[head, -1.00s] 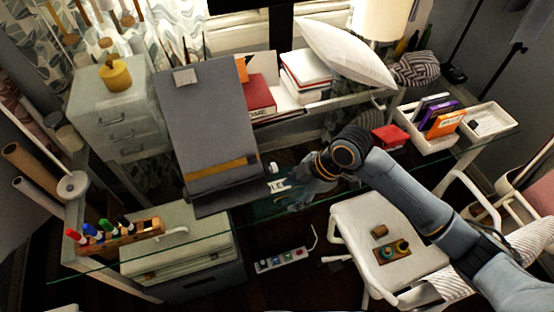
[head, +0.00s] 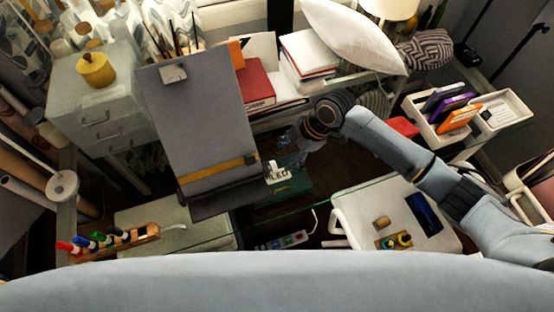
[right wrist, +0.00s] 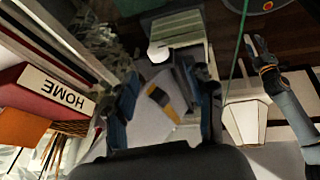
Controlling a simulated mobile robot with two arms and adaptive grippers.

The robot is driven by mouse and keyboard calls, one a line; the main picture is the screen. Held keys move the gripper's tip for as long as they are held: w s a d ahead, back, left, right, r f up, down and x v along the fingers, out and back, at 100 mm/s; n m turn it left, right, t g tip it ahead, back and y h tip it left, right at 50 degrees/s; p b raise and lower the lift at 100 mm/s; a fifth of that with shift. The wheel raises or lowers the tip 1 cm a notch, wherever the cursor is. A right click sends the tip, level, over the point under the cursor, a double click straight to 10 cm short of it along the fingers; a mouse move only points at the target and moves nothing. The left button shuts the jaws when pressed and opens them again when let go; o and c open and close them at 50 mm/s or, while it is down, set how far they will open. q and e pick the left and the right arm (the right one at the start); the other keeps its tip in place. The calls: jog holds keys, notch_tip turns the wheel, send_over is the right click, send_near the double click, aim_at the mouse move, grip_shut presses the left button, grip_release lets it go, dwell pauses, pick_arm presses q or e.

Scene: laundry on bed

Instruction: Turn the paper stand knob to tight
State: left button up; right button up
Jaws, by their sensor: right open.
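The grey paper stand (head: 205,120) leans upright on the glass desk, with a yellow band across its lower part. A small white knob (head: 271,166) shows at its lower right edge. In the right wrist view the white knob (right wrist: 158,52) lies beyond and between my fingertips, apart from them as far as I can tell. My right gripper (head: 292,146) is just right of the stand, open and empty; its fingers (right wrist: 164,78) are spread in the right wrist view. My left gripper (right wrist: 256,42) appears small at the right there, away from the knob; its opening is unclear. The knob's setting cannot be read.
A red book (head: 256,86) and white books (head: 309,52) stand behind the right gripper. A marker rack (head: 110,242) is at the left. Trays (head: 500,110) stand at the right. A white chair (head: 365,222) is in front. My arm link crosses the bottom of the head view.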

aim_at(272, 166)
jog(key=x, duration=0.4)
jog(key=shift+w, duration=0.15)
jog(key=p+x, duration=0.1)
jog(key=x, duration=0.2)
jog(key=shift+a+f, duration=0.1)
jog(key=shift+f, duration=0.25)
grip_shut()
pick_arm(q)
jog(key=shift+w+r, duration=0.6)
jog(key=shift+w, duration=0.2)
jog(key=shift+f, duration=0.1)
